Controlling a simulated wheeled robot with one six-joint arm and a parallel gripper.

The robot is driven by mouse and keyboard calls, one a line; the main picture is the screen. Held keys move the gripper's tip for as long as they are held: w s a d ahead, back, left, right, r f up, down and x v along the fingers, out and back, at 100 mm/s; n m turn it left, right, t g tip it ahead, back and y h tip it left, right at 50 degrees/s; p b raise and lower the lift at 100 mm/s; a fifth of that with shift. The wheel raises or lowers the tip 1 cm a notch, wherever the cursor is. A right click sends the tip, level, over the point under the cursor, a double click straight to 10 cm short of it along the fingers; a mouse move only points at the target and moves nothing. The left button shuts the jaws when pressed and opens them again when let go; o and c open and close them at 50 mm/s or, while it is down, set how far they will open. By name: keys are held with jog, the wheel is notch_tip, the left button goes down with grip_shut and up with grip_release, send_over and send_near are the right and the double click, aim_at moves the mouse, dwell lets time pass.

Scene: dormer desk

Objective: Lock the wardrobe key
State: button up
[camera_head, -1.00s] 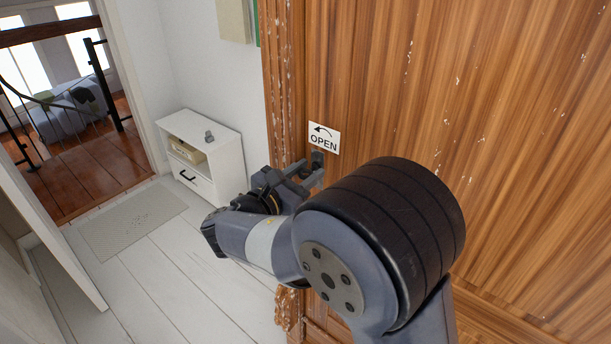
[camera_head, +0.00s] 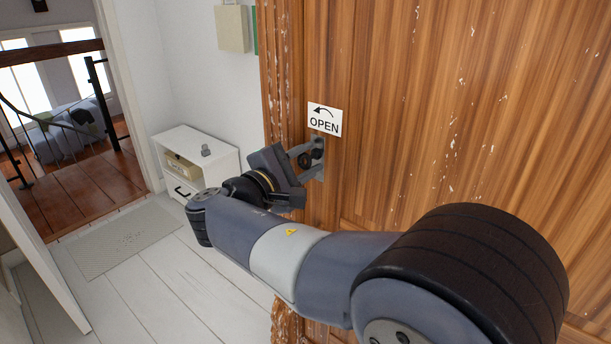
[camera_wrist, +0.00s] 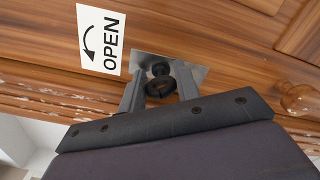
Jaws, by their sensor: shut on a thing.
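The wooden wardrobe door (camera_head: 430,130) fills the right side of the head view. A white label (camera_head: 324,118) reading OPEN with a curved arrow is on it, and it shows in the wrist view (camera_wrist: 101,40). Just below the label is a metal lock plate (camera_head: 319,172), also in the wrist view (camera_wrist: 193,74). The dark key (camera_wrist: 160,84) with a round ring-shaped bow sits at the plate. My gripper (camera_head: 308,156) is at the lock, its two fingers on either side of the key and shut on it. The key's shaft inside the lock is hidden.
A white nightstand (camera_head: 215,163) with a small grey object on top stands left of the wardrobe. A grey mat (camera_head: 125,240) lies on the white plank floor. A round wooden knob (camera_wrist: 299,99) is at the right in the wrist view.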

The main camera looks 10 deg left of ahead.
jog(key=m+b, duration=0.4)
jog(key=b, duration=0.1)
jog(key=shift+f+m, duration=0.3)
jog(key=shift+m, duration=0.1)
jog(key=shift+m+b, duration=0.55)
jog(key=shift+m, duration=0.05)
jog(key=shift+r, duration=0.15)
jog(key=o, duration=0.7)
jog(key=shift+s, duration=0.1)
jog(key=p+v, duration=0.1)
jog(key=v, duration=0.9)
jog(key=shift+s+a, duration=0.2)
jog(key=shift+s, duration=0.05)
